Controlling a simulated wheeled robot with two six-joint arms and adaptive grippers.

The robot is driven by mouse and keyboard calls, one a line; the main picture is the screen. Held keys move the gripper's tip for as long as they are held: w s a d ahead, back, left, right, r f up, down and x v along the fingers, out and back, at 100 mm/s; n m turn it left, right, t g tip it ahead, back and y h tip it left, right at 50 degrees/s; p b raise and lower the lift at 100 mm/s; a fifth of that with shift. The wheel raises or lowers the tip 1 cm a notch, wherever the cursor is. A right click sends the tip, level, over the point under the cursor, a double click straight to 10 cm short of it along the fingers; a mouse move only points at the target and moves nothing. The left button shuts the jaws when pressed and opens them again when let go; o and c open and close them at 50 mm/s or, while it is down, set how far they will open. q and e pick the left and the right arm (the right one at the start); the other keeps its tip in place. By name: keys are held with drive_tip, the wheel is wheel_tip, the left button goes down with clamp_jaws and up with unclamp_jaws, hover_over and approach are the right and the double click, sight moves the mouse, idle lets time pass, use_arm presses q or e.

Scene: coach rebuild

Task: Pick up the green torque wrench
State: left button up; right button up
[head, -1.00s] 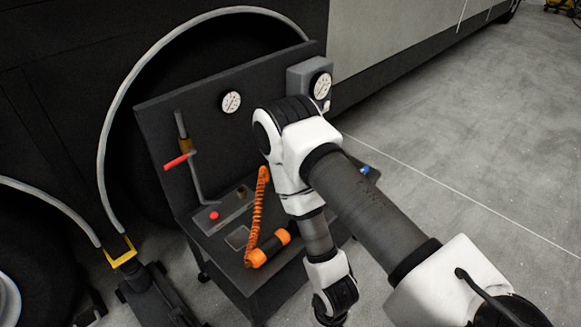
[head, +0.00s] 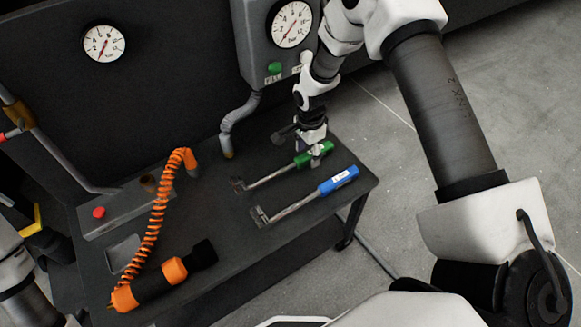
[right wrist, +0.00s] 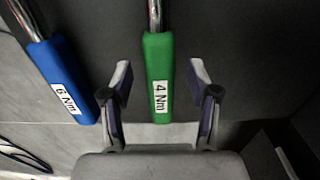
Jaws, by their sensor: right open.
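The green torque wrench (head: 303,160) lies on the dark cart top with its head to the left. Its green handle, labelled "4 Nm", also shows in the right wrist view (right wrist: 158,75). My right gripper (head: 311,150) is over the handle in the head view. In the right wrist view the right gripper (right wrist: 160,78) is open, with one finger on each side of the handle and a gap on both sides. The fingers' height above the cart top is hard to tell. Part of my left arm shows at the left edge of the head view; its gripper is not visible.
A blue torque wrench (head: 338,180), labelled "6 Nm", lies beside the green one. An orange tool (head: 150,285) with a coiled hose lies left on the cart (head: 235,275). A grey gauge box (head: 262,55) stands behind the wrenches.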

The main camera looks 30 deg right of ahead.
drive_tip(key=shift+a+f, duration=0.1)
drive_tip(key=shift+f, duration=0.55)
drive_tip(key=shift+r, duration=0.1)
clamp_jaws()
